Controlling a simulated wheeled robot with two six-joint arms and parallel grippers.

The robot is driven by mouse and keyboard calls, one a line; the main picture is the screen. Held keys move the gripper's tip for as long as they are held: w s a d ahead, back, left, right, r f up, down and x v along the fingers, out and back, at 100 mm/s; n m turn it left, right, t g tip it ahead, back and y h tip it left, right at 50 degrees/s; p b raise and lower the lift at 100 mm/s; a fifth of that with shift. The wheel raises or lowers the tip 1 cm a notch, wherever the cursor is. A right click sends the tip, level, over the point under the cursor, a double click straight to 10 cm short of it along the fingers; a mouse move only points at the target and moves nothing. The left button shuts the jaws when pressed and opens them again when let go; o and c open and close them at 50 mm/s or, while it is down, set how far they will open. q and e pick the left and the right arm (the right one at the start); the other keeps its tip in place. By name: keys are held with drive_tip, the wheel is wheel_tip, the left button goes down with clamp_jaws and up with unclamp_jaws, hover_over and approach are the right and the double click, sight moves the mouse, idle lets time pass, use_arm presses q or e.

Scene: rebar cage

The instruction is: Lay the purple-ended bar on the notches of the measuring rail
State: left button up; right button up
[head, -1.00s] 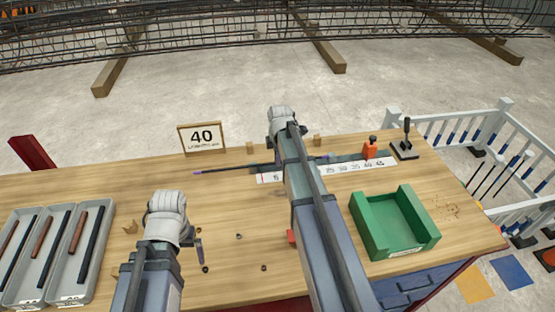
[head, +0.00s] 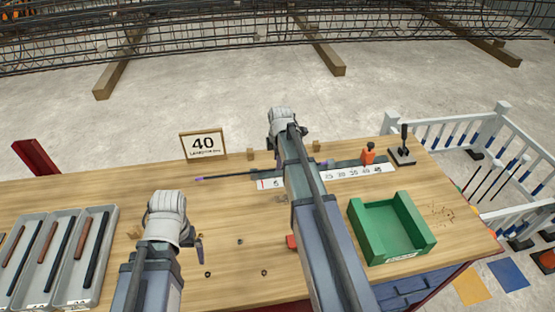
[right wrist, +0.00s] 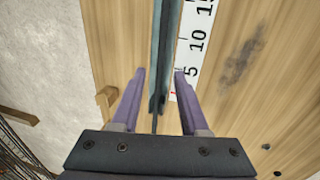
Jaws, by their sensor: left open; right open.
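The purple-ended bar (head: 228,176) is thin and dark. In the head view it lies along the measuring rail (head: 347,163), its left end reaching past the rail and its middle hidden behind my right arm. In the right wrist view the bar (right wrist: 154,124) runs along the rail (right wrist: 167,45) to a dark notched end piece. I cannot tell whether it sits fully in every notch. My right gripper (right wrist: 160,73) is open, its purple fingers on either side of bar and rail. My left gripper (head: 199,250) is open and empty over the front of the table.
Grey trays with bars (head: 60,255) stand at the left. A green bin (head: 392,228) is at the right. Small nuts lie in front.

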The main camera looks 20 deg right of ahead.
wheel_tip(320, 180, up, 9)
drive_tip(key=s+p, duration=0.1)
drive_tip(key=p, duration=0.6)
drive_tip(key=shift+s+a+p, duration=0.2)
drive_tip(key=shift+s+p, duration=0.2)
drive_tip(key=shift+a+f, duration=0.1)
drive_tip(key=s+a+m+g, duration=0.2)
drive_tip(key=s+a+m, duration=0.9)
drive_tip(key=s+a, duration=1)
drive_tip(key=a, duration=0.4)
drive_tip(key=shift+s+a+f+h, duration=0.15)
drive_tip(key=shift+s+a+h, duration=0.05)
drive_tip(key=shift+h, duration=0.1)
drive_tip(key=shift+o, duration=0.3)
